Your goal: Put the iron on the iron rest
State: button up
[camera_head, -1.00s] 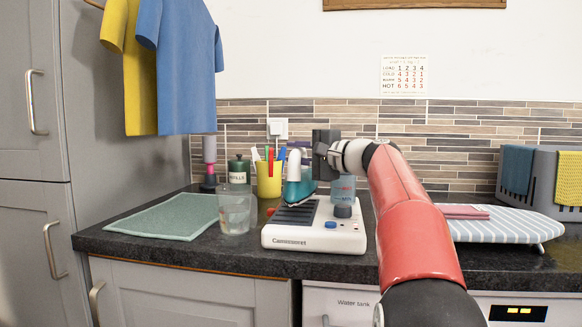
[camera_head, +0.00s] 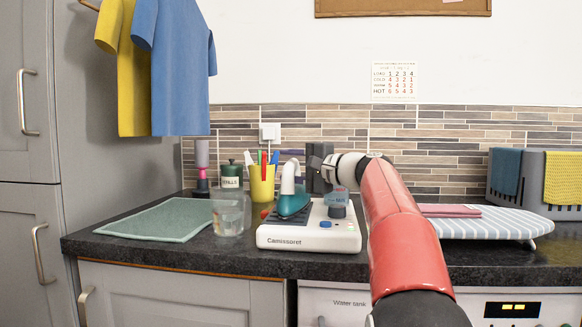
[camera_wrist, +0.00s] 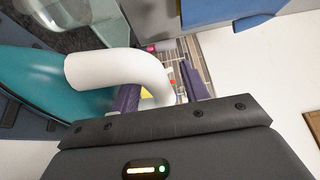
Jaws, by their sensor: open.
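The iron (camera_head: 292,206) has a teal body and a white curved handle. It sits low on the dark ribbed iron rest (camera_head: 271,223), which is the left part of the white station marked with a brand name. My gripper (camera_head: 306,180) is at the handle, to its right in the head view, and is open. In the wrist view the iron's handle (camera_wrist: 112,68) bends down between the two purple fingers of my gripper (camera_wrist: 161,91). The teal body fills the left there. The dark hand hides the handle's lower end, and contact with the fingers is unclear.
A blue-grey container (camera_head: 338,201) stands on the station's right. A green mat (camera_head: 155,220) lies left; a striped ironing board (camera_head: 485,224) is right.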

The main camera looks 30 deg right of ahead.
jog(key=shift+r, duration=0.25)
jog(key=b+v, duration=0.2)
jog(key=v, duration=1)
jog(key=shift+f, duration=0.15)
